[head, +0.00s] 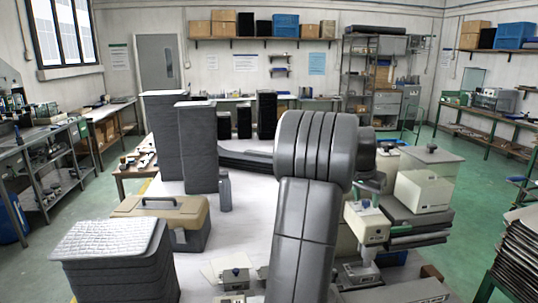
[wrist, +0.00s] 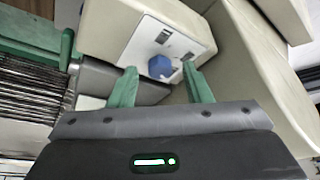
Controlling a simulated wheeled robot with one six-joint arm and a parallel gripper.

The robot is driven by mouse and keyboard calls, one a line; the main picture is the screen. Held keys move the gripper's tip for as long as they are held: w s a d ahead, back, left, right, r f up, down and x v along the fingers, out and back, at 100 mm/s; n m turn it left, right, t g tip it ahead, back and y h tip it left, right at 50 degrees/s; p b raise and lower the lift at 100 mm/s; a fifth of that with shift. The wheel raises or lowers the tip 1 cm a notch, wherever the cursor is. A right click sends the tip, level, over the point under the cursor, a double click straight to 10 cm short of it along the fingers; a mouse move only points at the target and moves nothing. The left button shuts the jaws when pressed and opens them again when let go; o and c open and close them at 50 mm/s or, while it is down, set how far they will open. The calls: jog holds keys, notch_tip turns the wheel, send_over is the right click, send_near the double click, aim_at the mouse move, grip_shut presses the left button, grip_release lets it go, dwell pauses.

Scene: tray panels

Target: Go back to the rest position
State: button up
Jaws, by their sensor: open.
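My gripper (wrist: 159,68) shows in the wrist view with its two green fingers apart and nothing held between them. A cream machine (wrist: 113,28) with a light front plate and a blue knob (wrist: 160,66) lies just beyond the fingertips. The knob appears in the gap between them, and I cannot tell how far off it is. Stacked tray panels with a pale quilted top (head: 108,240) stand at the front left.
Tall dark stacks (head: 198,150), a toolbox (head: 160,213) and a grey bottle (head: 224,191) stand on the white table (head: 245,215) left of my arm. Cream machines (head: 366,226) and a pale box (head: 424,191) crowd its right side. Green floor (head: 478,205) is open farther right.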

jog(key=shift+s+n+y, duration=0.1)
jog(key=shift+n+y, duration=0.2)
jog(key=shift+n, duration=0.7)
